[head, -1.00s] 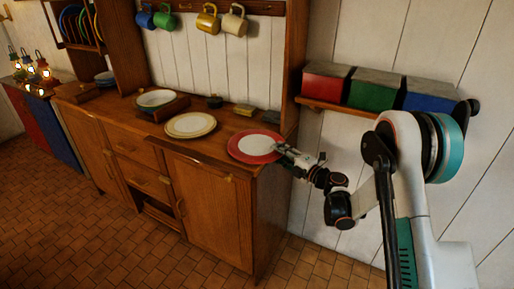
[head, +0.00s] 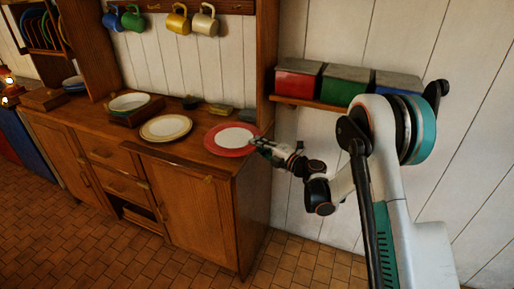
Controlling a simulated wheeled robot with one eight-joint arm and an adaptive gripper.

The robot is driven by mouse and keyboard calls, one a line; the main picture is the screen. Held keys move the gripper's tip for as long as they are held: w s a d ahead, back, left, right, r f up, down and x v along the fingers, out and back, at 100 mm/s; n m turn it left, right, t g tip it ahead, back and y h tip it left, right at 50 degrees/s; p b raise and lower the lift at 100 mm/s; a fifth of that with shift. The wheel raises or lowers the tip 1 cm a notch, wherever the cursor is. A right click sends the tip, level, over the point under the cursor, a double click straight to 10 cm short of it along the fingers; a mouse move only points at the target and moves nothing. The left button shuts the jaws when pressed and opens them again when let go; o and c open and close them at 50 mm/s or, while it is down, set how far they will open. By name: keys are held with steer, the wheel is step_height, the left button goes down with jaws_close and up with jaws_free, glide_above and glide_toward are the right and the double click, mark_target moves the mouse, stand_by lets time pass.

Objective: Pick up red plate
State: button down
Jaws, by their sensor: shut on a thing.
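The red plate (head: 232,139) has a wide red rim and a white middle. It is at the right end of the wooden counter in the head view and looks level. My gripper (head: 258,143) is at the plate's right rim, shut on that rim. My arm reaches in from the right. The fingertips are small and partly hidden, and I cannot tell whether the plate is clear of the counter top.
A cream plate with a yellow rim (head: 166,128) lies left of the red plate. Mugs hang above. A shelf (head: 300,102) with red, green and blue boxes is on the wall behind my arm.

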steer(key=v, duration=1.8)
steer(key=shift+r+p, duration=0.15)
steer(key=shift+p, duration=0.15)
steer(key=shift+r, duration=0.1)
